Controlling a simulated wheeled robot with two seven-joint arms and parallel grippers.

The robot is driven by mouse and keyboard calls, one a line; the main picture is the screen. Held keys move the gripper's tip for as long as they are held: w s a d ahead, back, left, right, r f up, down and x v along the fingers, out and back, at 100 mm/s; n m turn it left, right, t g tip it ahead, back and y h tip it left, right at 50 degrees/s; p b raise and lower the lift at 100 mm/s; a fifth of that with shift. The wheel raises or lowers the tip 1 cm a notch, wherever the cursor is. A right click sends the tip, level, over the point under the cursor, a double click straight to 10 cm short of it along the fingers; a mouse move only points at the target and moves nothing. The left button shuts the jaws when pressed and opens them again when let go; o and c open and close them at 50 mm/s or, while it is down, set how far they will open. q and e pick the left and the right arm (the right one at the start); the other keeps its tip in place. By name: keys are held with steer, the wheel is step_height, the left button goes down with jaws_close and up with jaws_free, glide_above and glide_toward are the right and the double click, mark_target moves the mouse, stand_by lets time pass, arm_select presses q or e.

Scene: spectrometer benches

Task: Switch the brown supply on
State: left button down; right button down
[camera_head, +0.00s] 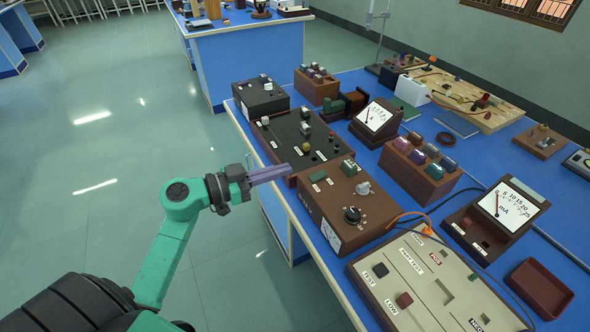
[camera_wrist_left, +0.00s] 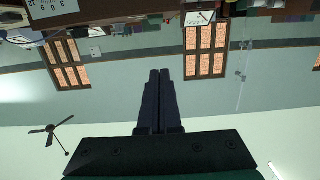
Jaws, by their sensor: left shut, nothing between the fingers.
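The brown supply (camera_head: 335,213) is a brown box near the front edge of the blue bench in the head view. Its top carries a black knob (camera_head: 354,216), a light grey knob (camera_head: 363,188) and dark green pieces. My left gripper (camera_head: 288,170) is shut and empty, its fingers pointing right just beyond the supply's far left corner, near the dark panel box. Whether it touches anything I cannot tell. In the left wrist view the shut fingers (camera_wrist_left: 159,75) point towards the wall, and a brown box edge shows at the top left. My right gripper is not in view.
A dark panel box (camera_head: 290,138) with knobs stands behind the supply. A cream test board (camera_head: 425,285) stands in front. A rack of coloured bottles (camera_head: 417,170) and a mA meter (camera_head: 495,215) stand to the right. Open floor lies left of the bench.

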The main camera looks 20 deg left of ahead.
arm_select(q)
glide_above(312, 178)
steer(key=shift+f+p, duration=0.4)
step_height(312, 178, down, 4)
steer(key=shift+f+b, duration=0.1)
steer(key=shift+b, duration=0.3)
steer(key=shift+w, duration=0.1)
